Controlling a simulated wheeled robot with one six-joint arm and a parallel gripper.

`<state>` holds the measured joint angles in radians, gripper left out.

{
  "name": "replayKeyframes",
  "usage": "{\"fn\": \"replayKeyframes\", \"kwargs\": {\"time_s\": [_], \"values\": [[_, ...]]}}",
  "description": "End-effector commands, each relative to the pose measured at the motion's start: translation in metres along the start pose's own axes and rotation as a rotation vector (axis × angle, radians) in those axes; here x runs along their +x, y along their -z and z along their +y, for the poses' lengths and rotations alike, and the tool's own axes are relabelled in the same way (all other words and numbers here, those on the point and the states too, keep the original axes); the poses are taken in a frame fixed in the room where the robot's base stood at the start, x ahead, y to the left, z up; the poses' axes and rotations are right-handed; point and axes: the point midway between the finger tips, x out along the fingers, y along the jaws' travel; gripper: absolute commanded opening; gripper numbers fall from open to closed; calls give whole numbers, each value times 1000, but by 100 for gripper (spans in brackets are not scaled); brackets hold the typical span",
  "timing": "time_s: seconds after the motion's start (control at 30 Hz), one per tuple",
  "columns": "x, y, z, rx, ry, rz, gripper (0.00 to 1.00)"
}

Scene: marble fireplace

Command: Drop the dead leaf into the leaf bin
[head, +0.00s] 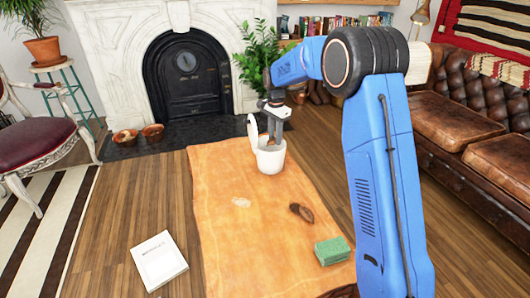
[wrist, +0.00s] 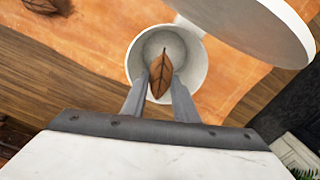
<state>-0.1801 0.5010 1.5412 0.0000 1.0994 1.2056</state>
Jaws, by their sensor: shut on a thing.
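The brown dead leaf (wrist: 160,74) is pinched between the fingertips of my gripper (wrist: 159,84) in the wrist view. It lines up with the round opening of the white leaf bin (wrist: 134,62). In the head view, my gripper (head: 274,125) is directly above the bin (head: 268,163), with its fingertips at about rim level. I cannot tell how far the leaf reaches inside. The white lid (head: 252,131) stands raised on the bin's left side, and shows at upper right in the wrist view (wrist: 252,24). The visible bin interior looks empty.
The bin stands on an orange mat (head: 225,245). A dark brown object (head: 302,212), a pale flat piece (head: 241,202) and a green sponge (head: 332,250) lie on the mat. A white book (head: 158,261) is on the floor. A leather sofa (head: 470,140) stands right.

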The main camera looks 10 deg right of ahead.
Motion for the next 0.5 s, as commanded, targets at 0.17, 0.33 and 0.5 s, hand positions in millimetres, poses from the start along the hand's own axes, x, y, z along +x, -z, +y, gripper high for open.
{"fn": "replayKeyframes", "kwargs": {"time_s": [0.17,0.33,0.5], "values": [[0,0,0,0,0,0,6],[0,0,0,0,0,0,48],[0,0,0,0,0,0,48]]}}
